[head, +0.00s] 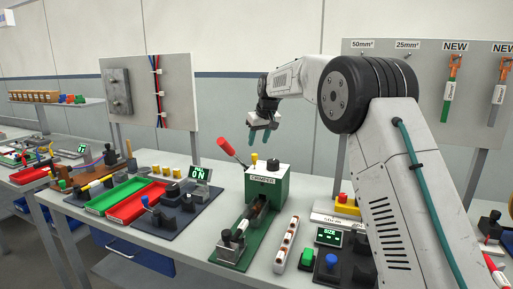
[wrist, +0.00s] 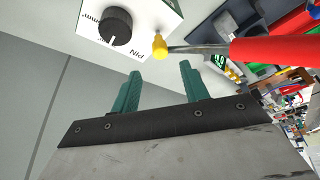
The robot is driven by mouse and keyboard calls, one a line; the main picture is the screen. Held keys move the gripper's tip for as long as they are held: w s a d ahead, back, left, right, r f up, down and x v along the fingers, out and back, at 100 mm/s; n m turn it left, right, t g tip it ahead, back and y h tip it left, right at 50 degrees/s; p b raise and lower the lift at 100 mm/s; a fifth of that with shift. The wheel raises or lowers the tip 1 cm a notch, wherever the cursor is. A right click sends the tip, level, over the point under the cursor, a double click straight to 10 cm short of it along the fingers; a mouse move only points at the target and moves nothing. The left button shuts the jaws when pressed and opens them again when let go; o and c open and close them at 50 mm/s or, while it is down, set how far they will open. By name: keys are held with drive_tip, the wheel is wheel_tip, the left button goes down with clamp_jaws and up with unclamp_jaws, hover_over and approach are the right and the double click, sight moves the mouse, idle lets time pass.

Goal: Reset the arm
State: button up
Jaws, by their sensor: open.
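My gripper (head: 264,137) hangs above and behind the green crimper (head: 267,192) in the head view, with its two teal fingers pointing down. It is open, and nothing shows between the fingers. In the wrist view the fingers (wrist: 160,90) stand apart with the grey bench top behind them. The crimper's white top, with a black knob (wrist: 115,27) and a yellow button (wrist: 159,46), is just beyond the fingertips. The crimper's red lever handle (wrist: 275,48) crosses the upper right of the wrist view.
A green tray (head: 115,196) and red tray (head: 138,208) lie left of the crimper. A white strip (head: 286,246) and a size display (head: 328,237) stand to its right.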

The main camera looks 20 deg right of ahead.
drive_tip(key=shift+s+r, duration=0.2)
drive_tip(key=shift+r, duration=0.3)
drive_tip(key=s+d+f+m+g, duration=0.1)
drive_tip(key=s+f, duration=0.1)
drive_tip(key=s, duration=2.7)
drive_tip(key=s+f+m+g+h, duration=0.1)
drive_tip(key=s+f+m+g, duration=0.1)
drive_tip(key=s, duration=2.8)
drive_tip(key=shift+s+d+f, duration=0.15)
drive_tip(key=shift+d+f, duration=0.25)
